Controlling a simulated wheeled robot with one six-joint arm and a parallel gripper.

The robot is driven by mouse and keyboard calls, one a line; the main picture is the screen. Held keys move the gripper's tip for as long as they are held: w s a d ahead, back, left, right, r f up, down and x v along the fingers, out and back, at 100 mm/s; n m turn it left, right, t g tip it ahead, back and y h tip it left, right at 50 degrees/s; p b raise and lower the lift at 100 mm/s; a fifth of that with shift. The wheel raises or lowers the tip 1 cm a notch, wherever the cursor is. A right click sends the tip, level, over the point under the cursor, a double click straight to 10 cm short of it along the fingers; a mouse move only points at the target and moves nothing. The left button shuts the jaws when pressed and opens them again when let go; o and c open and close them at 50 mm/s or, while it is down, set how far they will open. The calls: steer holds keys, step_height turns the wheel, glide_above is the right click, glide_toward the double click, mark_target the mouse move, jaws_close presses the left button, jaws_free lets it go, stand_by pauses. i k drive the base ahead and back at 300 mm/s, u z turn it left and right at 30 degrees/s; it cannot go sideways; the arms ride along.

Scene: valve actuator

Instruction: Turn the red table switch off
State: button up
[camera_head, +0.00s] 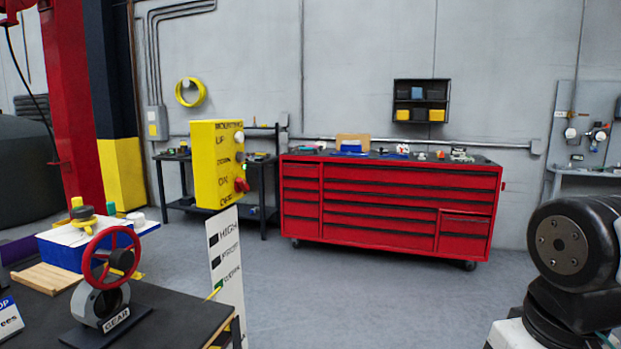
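A yellow control box (217,164) hangs or stands left of the middle, with dark lettering on its front that looks like ON and OFF near the bottom. A red knob (241,185) sticks out of its right side, low down; its exact setting is too small to read. A white knob (239,136) sits above it. No other red switch on a table can be made out. A black joint of my arm (563,245) fills the right edge. My gripper is out of view.
A dark table (175,318) at lower left carries a red handwheel (111,256) on a grey valve marked GEAR and a blue-white box (66,248). A white lettered panel (227,270) stands at its edge. A red tool cabinet (390,203) stands behind open grey floor.

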mark_target(239, 185)
steer(key=z, duration=0.4)
steer(key=i, duration=1.3)
steer(key=u, duration=0.4)
